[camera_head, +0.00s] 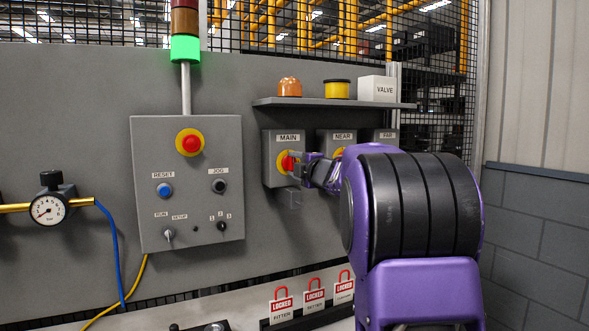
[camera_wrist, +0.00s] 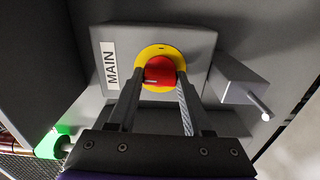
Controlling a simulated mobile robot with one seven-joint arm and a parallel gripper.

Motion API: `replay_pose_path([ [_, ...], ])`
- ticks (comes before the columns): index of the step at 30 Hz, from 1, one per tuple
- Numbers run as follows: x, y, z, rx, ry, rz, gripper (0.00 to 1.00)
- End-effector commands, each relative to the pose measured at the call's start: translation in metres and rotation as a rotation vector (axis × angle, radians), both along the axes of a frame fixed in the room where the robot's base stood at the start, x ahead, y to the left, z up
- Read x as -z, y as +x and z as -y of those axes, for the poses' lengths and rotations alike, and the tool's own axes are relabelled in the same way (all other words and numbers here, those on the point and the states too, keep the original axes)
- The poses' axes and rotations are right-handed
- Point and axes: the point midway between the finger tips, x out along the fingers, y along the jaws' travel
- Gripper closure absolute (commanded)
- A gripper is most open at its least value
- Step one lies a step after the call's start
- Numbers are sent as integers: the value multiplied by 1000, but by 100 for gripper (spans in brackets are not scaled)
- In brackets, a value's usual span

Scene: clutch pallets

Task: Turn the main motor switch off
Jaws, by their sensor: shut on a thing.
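The main motor switch (camera_head: 287,163) is a red knob on a yellow disc, on a grey box labelled MAIN on the wall panel. In the wrist view the red knob (camera_wrist: 159,72) sits between my two fingers, with the yellow disc (camera_wrist: 160,52) behind it. My gripper (camera_head: 294,162) reaches in from the right and is shut on the red knob; it also shows in the wrist view (camera_wrist: 160,80). In the wrist view the MAIN label (camera_wrist: 109,65) runs up the left side of the box. My arm hides part of the neighbouring boxes in the head view.
NEAR (camera_head: 342,136) and FAR (camera_head: 388,135) boxes stand to the right, partly behind my arm. A shelf (camera_head: 330,103) above holds an orange dome, a yellow roll and a VALVE box. A control box (camera_head: 188,230) is at left. Red padlock tags (camera_head: 315,297) stand below.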

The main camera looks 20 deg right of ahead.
Motion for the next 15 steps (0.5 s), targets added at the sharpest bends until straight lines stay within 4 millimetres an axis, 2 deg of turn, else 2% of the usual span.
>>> replay_pose_path([
  [15,-6,0,-1,-1,-55,11,100],
])
